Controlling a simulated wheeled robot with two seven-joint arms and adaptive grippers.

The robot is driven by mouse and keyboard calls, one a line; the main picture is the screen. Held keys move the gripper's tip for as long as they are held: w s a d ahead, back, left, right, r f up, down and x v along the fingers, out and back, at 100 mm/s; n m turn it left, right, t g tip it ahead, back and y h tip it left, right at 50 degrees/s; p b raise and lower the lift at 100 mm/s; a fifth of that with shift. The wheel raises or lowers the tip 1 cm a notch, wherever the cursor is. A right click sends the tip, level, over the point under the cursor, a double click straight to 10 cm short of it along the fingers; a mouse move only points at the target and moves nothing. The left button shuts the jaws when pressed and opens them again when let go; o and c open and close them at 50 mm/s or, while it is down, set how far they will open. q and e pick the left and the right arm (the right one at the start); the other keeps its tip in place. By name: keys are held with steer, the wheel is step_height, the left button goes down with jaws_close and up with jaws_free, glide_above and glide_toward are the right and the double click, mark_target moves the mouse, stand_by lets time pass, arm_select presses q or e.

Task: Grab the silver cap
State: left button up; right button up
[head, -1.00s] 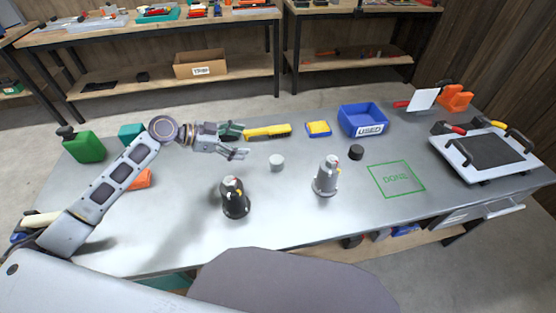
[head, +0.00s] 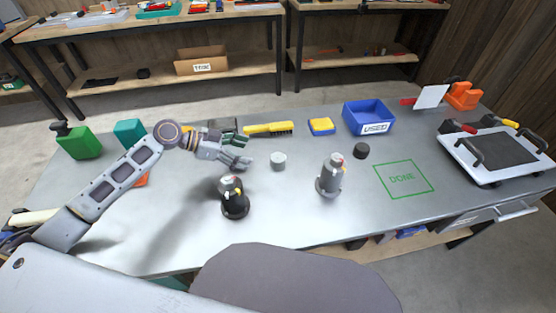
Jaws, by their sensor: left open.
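The silver cap (head: 278,160) is a small pale grey disc on the metal bench, near the middle. My left gripper (head: 243,153) is open, with its fingers pointing right, just left of the silver cap and apart from it. A black bottle-like object (head: 234,198) with a silver top stands below the gripper in the picture. A silver bottle-like object (head: 329,176) with red and yellow marks stands right of the cap. A black cap (head: 361,150) lies right of that. My right gripper is not in view.
A yellow brush (head: 268,129), a yellow-blue sponge (head: 321,126) and a blue bin (head: 368,116) labelled USED stand behind the cap. A green DONE square (head: 403,178) is empty. A white tray (head: 498,153) with handles is at right. A green canister (head: 79,142) stands far left.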

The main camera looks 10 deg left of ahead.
mark_target(276, 157)
arm_select(q)
steer(key=shift+x, duration=4)
steer(key=shift+d, duration=0.15)
steer(key=shift+w+d+f, duration=0.2)
steer(key=shift+w+d, duration=0.15)
steer(key=shift+d, duration=0.05)
steer(key=shift+x, duration=1.9)
steer(key=shift+w+f, duration=0.1)
steer(key=shift+w, duration=0.1)
steer(key=c, duration=1.1)
steer(key=shift+o, duration=0.2)
